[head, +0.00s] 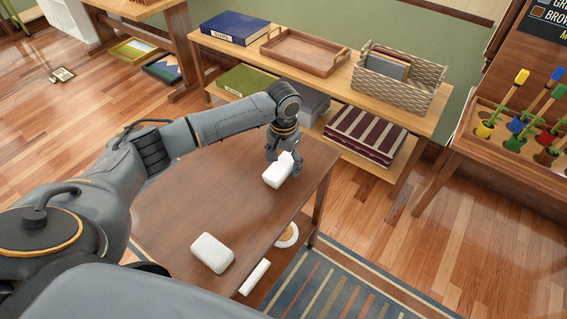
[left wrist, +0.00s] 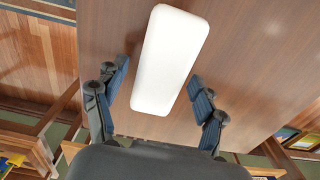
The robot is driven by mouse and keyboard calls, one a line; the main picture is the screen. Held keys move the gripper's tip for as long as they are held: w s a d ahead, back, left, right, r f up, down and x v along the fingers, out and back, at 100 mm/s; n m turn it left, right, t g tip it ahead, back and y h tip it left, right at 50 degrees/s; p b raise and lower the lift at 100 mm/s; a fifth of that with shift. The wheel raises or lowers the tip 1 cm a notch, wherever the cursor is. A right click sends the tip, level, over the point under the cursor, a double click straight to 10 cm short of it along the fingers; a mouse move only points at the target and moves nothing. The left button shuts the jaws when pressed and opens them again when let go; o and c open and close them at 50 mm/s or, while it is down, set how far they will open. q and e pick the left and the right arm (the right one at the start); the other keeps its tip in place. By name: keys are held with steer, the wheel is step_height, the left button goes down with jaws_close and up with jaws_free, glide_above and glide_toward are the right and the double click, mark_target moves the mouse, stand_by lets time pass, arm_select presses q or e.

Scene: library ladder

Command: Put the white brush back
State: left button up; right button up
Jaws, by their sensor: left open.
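My left gripper (head: 283,152) is open at the far end of a small brown table (head: 185,205). A white rounded block (head: 278,172) lies just in front of it. In the left wrist view the block (left wrist: 170,60) reaches between the spread fingers (left wrist: 160,110), with a gap on each side. My right gripper is not in view.
A low shelf (head: 335,85) behind holds a blue book (head: 234,28), a tray (head: 305,50) and a basket (head: 402,82). Floor is clear before the rack.

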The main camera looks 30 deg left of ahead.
mark_target(284, 162)
arm_select(q)
step_height(284, 162, up, 12)
stand_by(0.4)
